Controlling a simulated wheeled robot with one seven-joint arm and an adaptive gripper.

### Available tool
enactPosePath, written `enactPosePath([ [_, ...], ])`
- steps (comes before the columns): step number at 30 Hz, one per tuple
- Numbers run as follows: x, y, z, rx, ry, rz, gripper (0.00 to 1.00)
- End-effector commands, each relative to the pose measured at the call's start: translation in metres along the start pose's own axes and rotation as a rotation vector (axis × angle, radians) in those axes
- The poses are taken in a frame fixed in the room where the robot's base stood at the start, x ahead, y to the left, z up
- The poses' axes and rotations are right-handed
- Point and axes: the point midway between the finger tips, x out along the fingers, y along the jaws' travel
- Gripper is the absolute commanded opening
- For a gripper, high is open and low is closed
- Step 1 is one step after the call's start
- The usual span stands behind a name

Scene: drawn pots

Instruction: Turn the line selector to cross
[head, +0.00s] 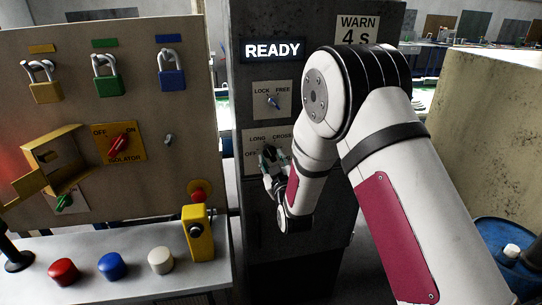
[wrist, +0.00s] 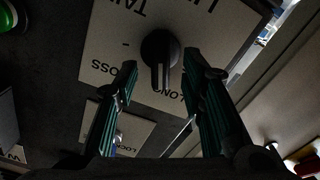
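The line selector is a round black knob (wrist: 160,50) on a pale label plate (wrist: 112,55) in the wrist view, where the lettering is upside down. Its raised bar points down in that view, between the words CROSS at left and LONG at lower right. My gripper (wrist: 161,74) is open, with one green-ridged finger on each side of the knob's bar and gaps showing on both sides. In the head view my gripper (head: 271,162) is in front of the selector plate (head: 255,138) and hides the knob.
A LOCK/FREE switch (head: 272,101) sits just above the selector plate, under a lit READY sign (head: 273,50). To the left, a board carries several padlocks and a red isolator handle (head: 122,142). A blue drum (head: 505,250) stands at right.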

Motion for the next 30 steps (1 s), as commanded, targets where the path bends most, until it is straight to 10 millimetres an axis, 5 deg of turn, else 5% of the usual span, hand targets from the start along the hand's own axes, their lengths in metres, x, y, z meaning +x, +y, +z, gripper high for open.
enactPosePath([
  [6,0.024,0.000,0.000,0.000,0.000,0.000,0.37],
  [17,0.029,0.000,0.000,0.000,0.000,0.000,0.37],
  [22,0.029,0.000,0.000,0.000,0.000,0.000,0.03],
  [30,0.029,0.000,0.000,0.005,0.000,-0.001,0.00],
])
